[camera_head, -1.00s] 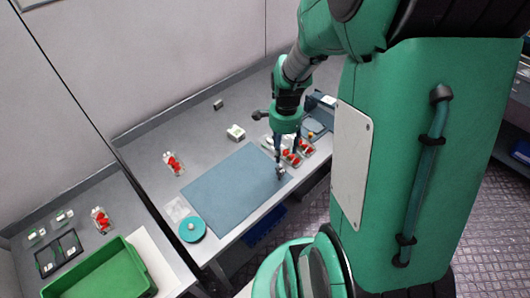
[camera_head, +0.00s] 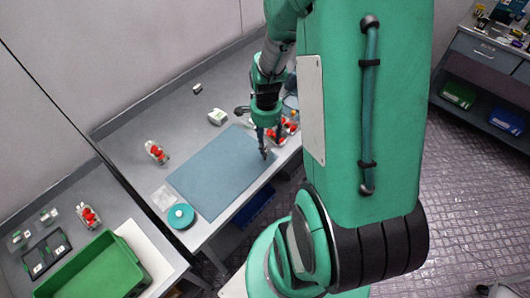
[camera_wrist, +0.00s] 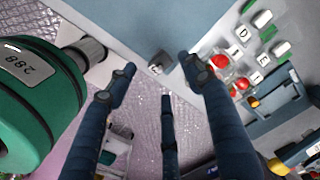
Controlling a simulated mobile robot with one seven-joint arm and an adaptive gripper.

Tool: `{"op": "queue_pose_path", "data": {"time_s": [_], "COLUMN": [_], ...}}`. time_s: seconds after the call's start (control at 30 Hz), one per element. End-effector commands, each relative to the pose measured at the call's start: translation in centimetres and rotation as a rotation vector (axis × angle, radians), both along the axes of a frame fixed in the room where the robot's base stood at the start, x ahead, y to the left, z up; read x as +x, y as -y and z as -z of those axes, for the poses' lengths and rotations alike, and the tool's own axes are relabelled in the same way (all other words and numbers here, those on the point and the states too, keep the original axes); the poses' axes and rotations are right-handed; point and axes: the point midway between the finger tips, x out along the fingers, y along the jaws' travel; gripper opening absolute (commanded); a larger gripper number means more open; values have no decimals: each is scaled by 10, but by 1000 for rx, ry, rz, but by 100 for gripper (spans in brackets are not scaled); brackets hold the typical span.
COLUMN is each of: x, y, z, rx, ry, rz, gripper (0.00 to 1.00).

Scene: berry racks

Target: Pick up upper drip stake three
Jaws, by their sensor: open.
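My gripper (camera_head: 268,143) points down at the right end of a blue-grey mat on the table. In the wrist view its dark blue fingers (camera_wrist: 157,70) are spread apart with nothing held between them. A small dark grey piece with a pale end (camera_wrist: 158,62) shows between and beyond the fingertips, at the mat's edge. I cannot tell whether it is a drip stake or whether a finger touches it. No numbered stake can be made out in either view.
The mat (camera_head: 215,180) is mostly clear. Red berry packs (camera_wrist: 242,83) and small lettered tags lie right of the fingers. A teal disc (camera_head: 181,216), another berry pack (camera_head: 156,152) and a white box (camera_head: 217,117) stand around the mat. A green crate (camera_head: 95,265) is lower left.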

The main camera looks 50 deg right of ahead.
Motion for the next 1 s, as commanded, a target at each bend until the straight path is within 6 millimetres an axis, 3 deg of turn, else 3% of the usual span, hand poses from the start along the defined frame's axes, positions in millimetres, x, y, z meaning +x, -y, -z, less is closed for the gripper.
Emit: {"op": "queue_pose_path", "data": {"time_s": [0.2, 0.67, 1.0], "x": [0, 0, 2], "y": [0, 0, -2], "z": [17, 22, 59], "rx": [0, 1, 1], "ry": [-1, -1, -3], "rz": [0, 0, 0], "gripper": [52, 52, 52]}}
